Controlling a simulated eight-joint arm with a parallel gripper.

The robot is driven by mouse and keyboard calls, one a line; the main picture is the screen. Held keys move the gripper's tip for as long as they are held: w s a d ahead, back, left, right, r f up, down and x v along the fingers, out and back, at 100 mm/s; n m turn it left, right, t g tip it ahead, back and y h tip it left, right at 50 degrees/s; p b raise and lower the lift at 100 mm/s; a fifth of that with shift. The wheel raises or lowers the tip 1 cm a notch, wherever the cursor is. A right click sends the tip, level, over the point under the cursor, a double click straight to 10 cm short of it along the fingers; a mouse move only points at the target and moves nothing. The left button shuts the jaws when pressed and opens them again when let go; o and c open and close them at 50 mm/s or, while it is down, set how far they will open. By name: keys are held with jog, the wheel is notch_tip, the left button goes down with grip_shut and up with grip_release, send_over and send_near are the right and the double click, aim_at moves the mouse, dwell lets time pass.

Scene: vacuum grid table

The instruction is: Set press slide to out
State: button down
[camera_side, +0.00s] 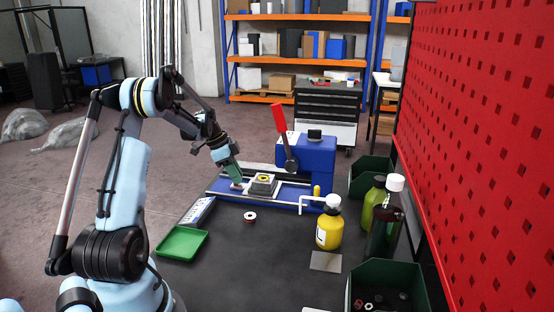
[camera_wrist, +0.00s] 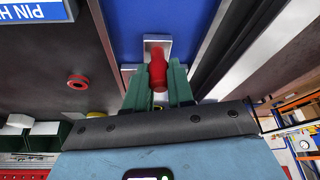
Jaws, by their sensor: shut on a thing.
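The blue press (camera_side: 308,158) stands at the back of the dark table, with its red lever handle (camera_side: 279,117) raised. Its slide runs left along a blue base with pale rails (camera_side: 222,193). My gripper (camera_side: 237,180) is low over the left end of the slide. In the wrist view, its green fingers (camera_wrist: 158,82) are shut on a red handle (camera_wrist: 159,66) standing on a silver plate (camera_wrist: 164,42).
A yellow bottle (camera_side: 329,229), a dark bottle (camera_side: 384,224) and a green bin (camera_side: 390,287) stand to the right. A red pegboard (camera_side: 470,130) borders the right side.

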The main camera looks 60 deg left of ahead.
jog(key=s+a, duration=0.4)
jog(key=shift+a, duration=0.1)
jog(key=c, duration=1)
grip_release()
jog(key=shift+w+d+r+v, duration=0.15)
jog(key=shift+w+d+v, duration=0.15)
jog(key=shift+v, duration=1.6)
jog(key=shift+w+d+r+v, duration=0.2)
jog(key=shift+w+v, duration=0.2)
jog(key=shift+v, duration=1.55)
jog(key=shift+w+d+r+v, duration=0.15)
jog(key=shift+w+d+v, duration=0.15)
jog(key=shift+v, duration=1.6)
